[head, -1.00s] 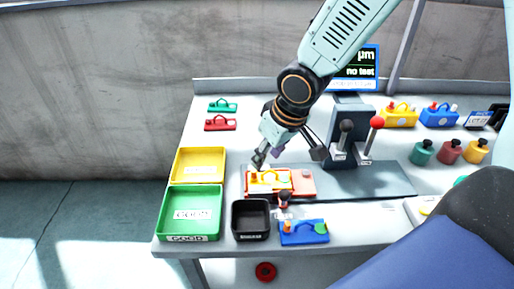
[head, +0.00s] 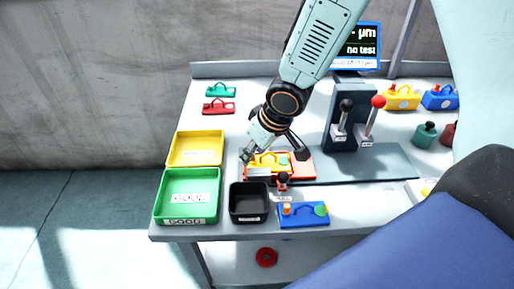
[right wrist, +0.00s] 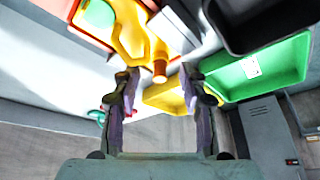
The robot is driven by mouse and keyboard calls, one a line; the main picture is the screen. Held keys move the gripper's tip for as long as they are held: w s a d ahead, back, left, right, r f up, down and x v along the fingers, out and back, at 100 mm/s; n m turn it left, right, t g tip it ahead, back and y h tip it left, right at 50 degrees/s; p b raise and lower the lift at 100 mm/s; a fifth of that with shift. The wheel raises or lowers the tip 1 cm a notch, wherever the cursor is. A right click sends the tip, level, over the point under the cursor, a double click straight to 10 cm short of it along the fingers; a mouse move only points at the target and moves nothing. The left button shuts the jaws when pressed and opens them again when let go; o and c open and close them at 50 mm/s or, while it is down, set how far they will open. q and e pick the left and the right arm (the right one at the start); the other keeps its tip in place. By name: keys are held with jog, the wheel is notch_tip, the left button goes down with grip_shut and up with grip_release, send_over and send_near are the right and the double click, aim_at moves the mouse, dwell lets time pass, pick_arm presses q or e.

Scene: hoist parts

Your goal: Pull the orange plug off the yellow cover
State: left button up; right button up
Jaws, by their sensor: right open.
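The yellow cover (head: 270,161) sits in an orange-red fixture (head: 303,165) on the grey bench plate. In the right wrist view the yellow cover (right wrist: 128,32) is at the top, with a green knob (right wrist: 98,14) on it and the orange plug (right wrist: 160,72) sticking out from its near end. My right gripper (right wrist: 158,82) is open, its two fingers apart, one to each side of the plug in the picture; I cannot tell whether they touch it. In the head view the right gripper (head: 247,156) is at the cover's left end and hides the plug. My left gripper is not in view.
A black bin (head: 249,217), a green tray (head: 187,212) and a yellow tray (head: 196,134) stand left of and in front of the fixture. A blue cover (head: 300,222) lies at the front edge. A stand with levers (head: 343,130) rises to the right.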

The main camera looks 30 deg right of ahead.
jog(key=shift+w+a, duration=0.2)
jog(key=shift+w+f, duration=0.1)
jog(key=shift+w, duration=0.05)
jog(key=shift+c, duration=0.7)
jog(key=shift+d, duration=0.15)
jog(key=c, duration=0.3)
jog(key=shift+s, duration=0.25)
jog(key=shift+c, duration=2.2)
jog(key=shift+w, duration=0.2)
grip_shut()
jog(key=shift+o, duration=0.8)
grip_release()
jog(key=shift+s, duration=0.1)
grip_shut()
